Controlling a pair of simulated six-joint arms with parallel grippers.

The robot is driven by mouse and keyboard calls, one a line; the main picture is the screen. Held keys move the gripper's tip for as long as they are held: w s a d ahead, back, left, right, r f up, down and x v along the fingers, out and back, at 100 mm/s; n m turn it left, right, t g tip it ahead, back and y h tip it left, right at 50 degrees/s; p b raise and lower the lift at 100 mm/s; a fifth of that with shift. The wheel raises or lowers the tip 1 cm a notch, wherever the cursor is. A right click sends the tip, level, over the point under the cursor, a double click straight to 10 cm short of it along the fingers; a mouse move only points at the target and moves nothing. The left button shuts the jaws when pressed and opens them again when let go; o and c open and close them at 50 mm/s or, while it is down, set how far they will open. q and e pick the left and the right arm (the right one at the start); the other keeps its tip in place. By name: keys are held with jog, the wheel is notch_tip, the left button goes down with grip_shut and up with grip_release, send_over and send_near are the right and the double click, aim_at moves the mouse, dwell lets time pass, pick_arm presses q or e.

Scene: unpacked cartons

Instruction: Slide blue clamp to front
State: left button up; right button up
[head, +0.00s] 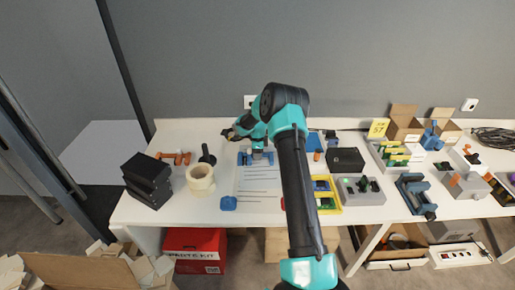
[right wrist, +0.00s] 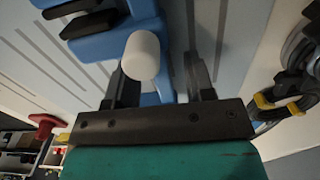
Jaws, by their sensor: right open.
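The blue clamp (head: 243,159) sits at the back of a pale grooved board (head: 258,184) on the table. In the right wrist view the blue clamp (right wrist: 103,45) fills the upper left, with a white cylindrical knob (right wrist: 142,55) on it. My right gripper (head: 257,151) is over the clamp and partly hides it. In the right wrist view my right gripper (right wrist: 160,82) is open. The knob shows near its left finger; I cannot tell whether they touch. My left gripper is not in view.
A tape roll (head: 200,178) and black boxes (head: 147,180) stand left of the board. Another blue piece (head: 228,203) lies at its front left corner. A black box (head: 345,159) and a grey control box (head: 360,191) stand to the right. Bare table lies along the front edge.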

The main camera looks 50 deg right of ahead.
jog(key=shift+f, duration=0.2)
grip_shut()
dwell(0.4)
